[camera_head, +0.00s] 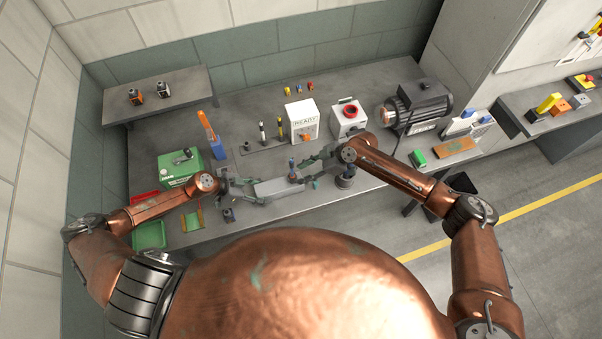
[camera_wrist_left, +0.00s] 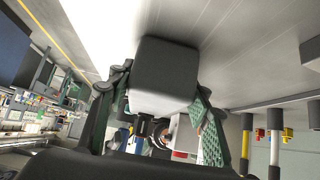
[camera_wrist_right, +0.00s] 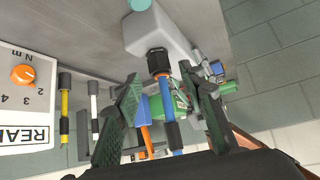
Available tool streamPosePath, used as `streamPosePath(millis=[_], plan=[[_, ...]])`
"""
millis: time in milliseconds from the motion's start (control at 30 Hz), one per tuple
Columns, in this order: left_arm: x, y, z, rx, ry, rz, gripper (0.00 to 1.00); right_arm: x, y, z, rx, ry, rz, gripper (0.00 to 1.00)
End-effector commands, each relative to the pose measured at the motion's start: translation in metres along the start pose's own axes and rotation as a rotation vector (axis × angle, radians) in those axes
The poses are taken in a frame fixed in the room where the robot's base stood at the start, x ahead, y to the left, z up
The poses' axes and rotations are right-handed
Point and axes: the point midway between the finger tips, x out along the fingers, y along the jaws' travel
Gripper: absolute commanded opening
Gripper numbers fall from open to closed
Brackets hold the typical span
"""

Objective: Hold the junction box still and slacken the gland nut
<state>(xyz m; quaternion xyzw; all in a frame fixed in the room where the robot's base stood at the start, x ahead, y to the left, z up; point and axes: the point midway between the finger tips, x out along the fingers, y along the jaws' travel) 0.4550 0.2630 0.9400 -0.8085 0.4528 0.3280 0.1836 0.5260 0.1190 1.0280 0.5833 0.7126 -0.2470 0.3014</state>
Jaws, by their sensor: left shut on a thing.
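The junction box (camera_head: 278,188) is a light grey box near the front middle of the bench. My left gripper (camera_head: 248,188) is shut on it from the left; in the left wrist view the box (camera_wrist_left: 165,75) sits between both fingers. In the right wrist view a black ribbed gland nut (camera_wrist_right: 157,61) joins the box (camera_wrist_right: 150,30) to a blue cable (camera_wrist_right: 172,128). My right gripper (camera_wrist_right: 159,80) is open, with its fingers on either side of the nut and cable and gaps showing on both sides. It comes from the right in the head view (camera_head: 308,165).
A white READY unit (camera_head: 302,118), a box with a red ring (camera_head: 348,115) and a motor (camera_head: 420,105) stand behind and right. A green case (camera_head: 180,168) and green tray (camera_head: 149,236) are at left. Upright yellow and white tools (camera_wrist_right: 65,105) stand beside my right gripper.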

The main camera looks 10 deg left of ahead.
Motion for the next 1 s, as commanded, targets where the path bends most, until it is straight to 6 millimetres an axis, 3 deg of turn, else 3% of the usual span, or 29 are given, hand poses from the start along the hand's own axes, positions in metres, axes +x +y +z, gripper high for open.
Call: streamPosePath(millis=[267, 367, 600, 833, 1000], plan=[[0.000, 0.000, 0.001, 0.000, -0.001, 0.001, 0.12, 0.001, 0.000, -0.006, 0.000, 0.014, 0.000, 0.37], [0.000, 0.000, 0.001, 0.000, -0.001, 0.000, 0.12, 0.002, -0.001, -0.028, 0.000, 0.061, 0.002, 0.37], [0.000, 0.000, 0.001, 0.000, -0.001, 0.000, 0.12, -0.003, -0.004, -0.119, 0.013, 0.270, 0.006, 0.37], [0.000, 0.000, 0.001, -0.001, -0.001, 0.000, 0.12, -0.021, -0.008, -0.196, 0.029, 0.453, 0.007, 0.37], [0.000, 0.000, 0.001, -0.001, -0.001, -0.001, 0.12, 0.003, -0.028, -0.188, 0.093, 0.417, 0.010, 0.37]])
